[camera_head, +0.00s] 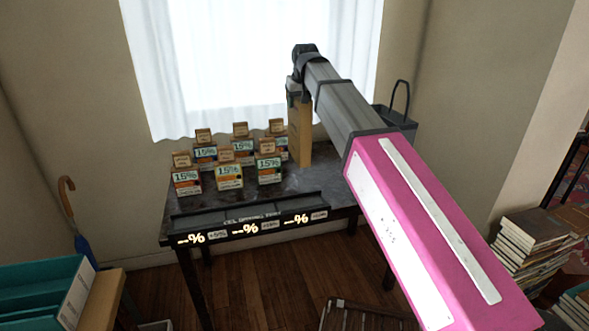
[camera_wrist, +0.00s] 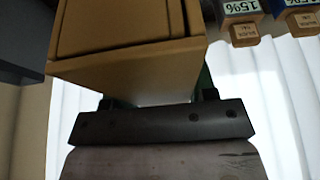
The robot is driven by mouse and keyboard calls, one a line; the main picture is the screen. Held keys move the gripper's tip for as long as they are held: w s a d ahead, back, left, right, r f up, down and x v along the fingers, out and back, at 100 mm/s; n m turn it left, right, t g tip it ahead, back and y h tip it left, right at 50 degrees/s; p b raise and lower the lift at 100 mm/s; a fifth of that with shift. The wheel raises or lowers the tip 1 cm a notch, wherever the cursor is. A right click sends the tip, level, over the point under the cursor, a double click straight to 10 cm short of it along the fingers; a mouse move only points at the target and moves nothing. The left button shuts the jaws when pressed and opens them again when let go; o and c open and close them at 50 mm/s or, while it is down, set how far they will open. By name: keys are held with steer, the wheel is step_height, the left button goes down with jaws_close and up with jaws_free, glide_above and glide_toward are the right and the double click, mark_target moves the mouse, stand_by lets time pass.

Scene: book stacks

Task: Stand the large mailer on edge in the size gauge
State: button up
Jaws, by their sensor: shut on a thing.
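A tall tan cardboard piece, which I take for the large mailer (camera_head: 300,132), stands upright over the right back part of the dark table. In the wrist view it is a tan block (camera_wrist: 130,68) filling the upper middle. My gripper (camera_head: 298,93) is shut on its upper end, with green finger parts on both sides in the wrist view (camera_wrist: 158,97). I cannot tell whether its lower end touches the table. No thing is clearly the size gauge; a dark slotted rack (camera_head: 250,208) with small, hard-to-read lettering runs along the table's front.
Several small cartons marked 15% (camera_head: 229,177) stand on the table (camera_head: 325,185) left of the mailer. A dark bin with a handle (camera_head: 401,118) is at the back right, partly behind my arm. A curtained window (camera_head: 240,60) is behind. Book stacks (camera_head: 530,250) stand at right.

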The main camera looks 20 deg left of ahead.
mark_target(298, 128)
steer(key=shift+f, duration=5.05)
steer(key=o, duration=1.2)
steer(key=shift+f, duration=0.1)
steer(key=shift+c, duration=0.2)
